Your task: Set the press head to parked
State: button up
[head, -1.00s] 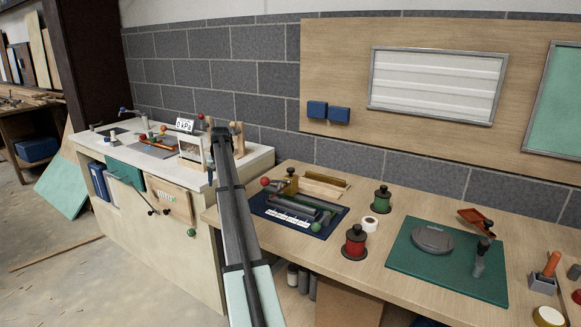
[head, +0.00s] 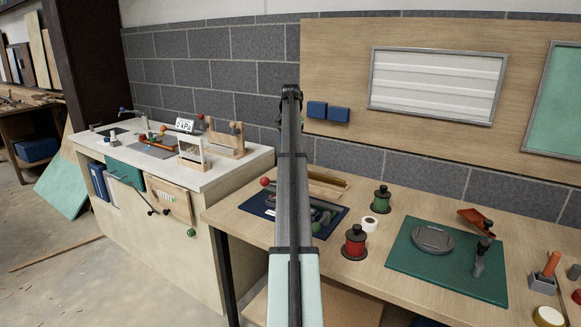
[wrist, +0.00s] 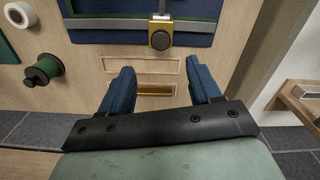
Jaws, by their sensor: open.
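In the wrist view the brass block that looks like the press head (wrist: 160,32), with a round dark knob on its face, sits at the near edge of the blue mat (wrist: 105,37). My gripper (wrist: 160,76) is open and empty. Its two blue fingers are apart, pointing toward the brass block, over a wooden tray (wrist: 115,65) with slots. In the head view my arm covers the brass block; a red ball (head: 265,181) shows left of the arm by the blue mat (head: 258,206). The gripper itself cannot be made out there.
A green spool (head: 382,197), a red spool (head: 355,242) and a white roll (head: 370,222) stand right of the blue mat. A green mat (head: 410,262) lies further right. The block wall (head: 250,75) is behind.

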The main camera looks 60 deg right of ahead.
notch_tip(320, 180, down, 10)
jog(key=shift+f, duration=0.2)
dwell(0.4)
grip_shut()
dwell(0.5)
jog(key=shift+w, duration=0.1)
